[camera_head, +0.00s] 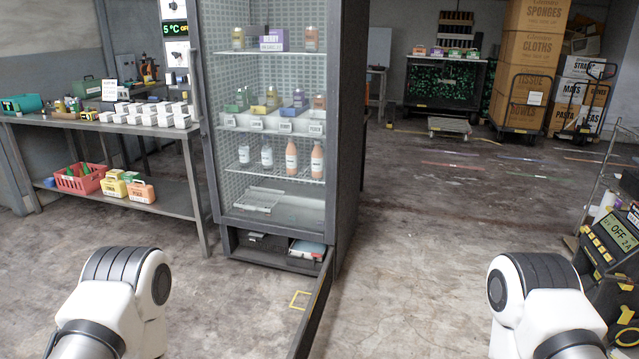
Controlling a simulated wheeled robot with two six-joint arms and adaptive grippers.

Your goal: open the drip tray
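A tall grey refrigerated cabinet (345,120) stands near the middle, its lit shelves in plain view. A pale, flat tray-like piece (258,199) lies on the cabinet floor below the bottles. Under that floor is a low dark bay (262,241), with a light-blue and red item (307,250) at its right end. I cannot tell for certain which of these parts is the drip tray. Only white and dark links of my two arms show, at the lower left and lower right. Both grippers are out of the picture, so their fingers are hidden.
A long dark rail (314,308) runs from the cabinet's lower right corner toward me. A bench (95,121) with white boxes and a red basket (79,179) stands left. A device reading OFF (612,245) stands right.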

